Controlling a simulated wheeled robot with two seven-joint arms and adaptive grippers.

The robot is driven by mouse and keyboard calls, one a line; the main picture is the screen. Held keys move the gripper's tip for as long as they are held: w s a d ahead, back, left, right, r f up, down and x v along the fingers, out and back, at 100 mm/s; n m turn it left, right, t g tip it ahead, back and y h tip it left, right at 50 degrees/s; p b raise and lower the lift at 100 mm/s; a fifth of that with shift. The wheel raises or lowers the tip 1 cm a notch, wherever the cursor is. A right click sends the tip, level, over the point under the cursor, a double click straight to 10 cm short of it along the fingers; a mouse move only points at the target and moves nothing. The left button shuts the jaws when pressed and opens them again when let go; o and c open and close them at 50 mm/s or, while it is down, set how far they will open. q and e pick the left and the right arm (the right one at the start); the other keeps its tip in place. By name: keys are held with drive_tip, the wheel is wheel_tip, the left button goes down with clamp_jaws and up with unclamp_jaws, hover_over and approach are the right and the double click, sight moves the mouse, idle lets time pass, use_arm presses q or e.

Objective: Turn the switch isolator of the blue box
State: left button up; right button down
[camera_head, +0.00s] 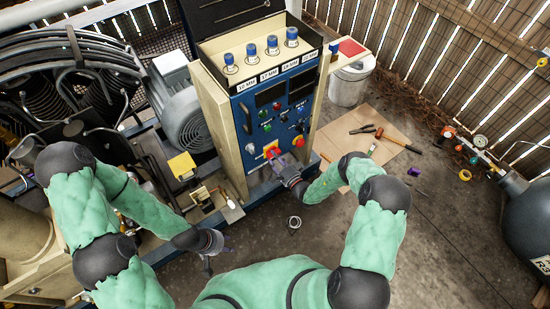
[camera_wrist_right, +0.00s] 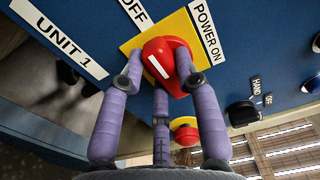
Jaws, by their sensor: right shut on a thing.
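The blue box (camera_head: 244,145) is a control panel on a beige cabinet, with its switch isolator (camera_head: 270,147) low on the front. In the right wrist view the isolator is a red knob (camera_wrist_right: 164,66) on a yellow plate (camera_wrist_right: 186,24), between labels OFF and POWER ON. The knob's white mark slants. My right gripper (camera_head: 277,161) is shut on the knob, with purple fingers on both sides of it; its fingers (camera_wrist_right: 160,88) fill the wrist view's middle. My left gripper (camera_head: 208,264) hangs low at the left, away from the box; its opening is unclear.
A second red button (camera_wrist_right: 187,135) on yellow and a black HAND selector (camera_wrist_right: 241,112) sit beside the isolator. A motor (camera_head: 182,112) stands left of the cabinet. Tools lie on a board (camera_head: 352,122) at the right. A gas tank (camera_head: 530,215) stands far right.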

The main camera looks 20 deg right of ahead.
drive_tip(key=c, duration=0.9)
unclamp_jaws()
drive_tip(key=shift+s, duration=0.1)
drive_tip(key=v, duration=1.2)
